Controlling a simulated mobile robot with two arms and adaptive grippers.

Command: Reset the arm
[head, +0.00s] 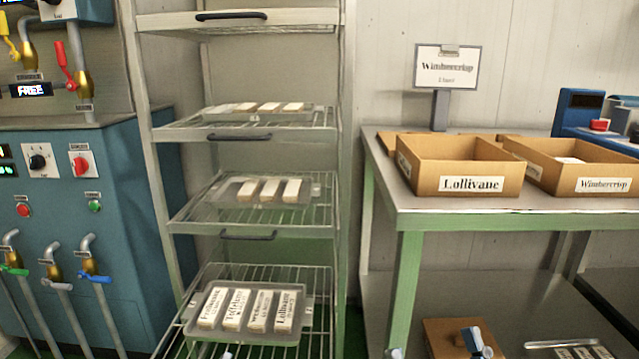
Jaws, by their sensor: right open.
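My right gripper (436,347) shows only by its fingertips at the bottom edge, right of centre. The tips are pale, with blue on the right one, and stand apart with nothing seen between them. They appear in front of the lower shelf of the green-legged table. A small pale tip (227,355) at the bottom edge, in front of the rack's lowest tray, looks like part of my left gripper; its opening is hidden. The rest of both arms is out of view.
A wire rack (336,215) holds trays of white bars, the lowest tray (200,300) with labelled bars. The table (410,212) bears cardboard boxes labelled Lollivane (470,184) and Wimbercrisp (603,185). A blue machine (130,170) with valves stands left.

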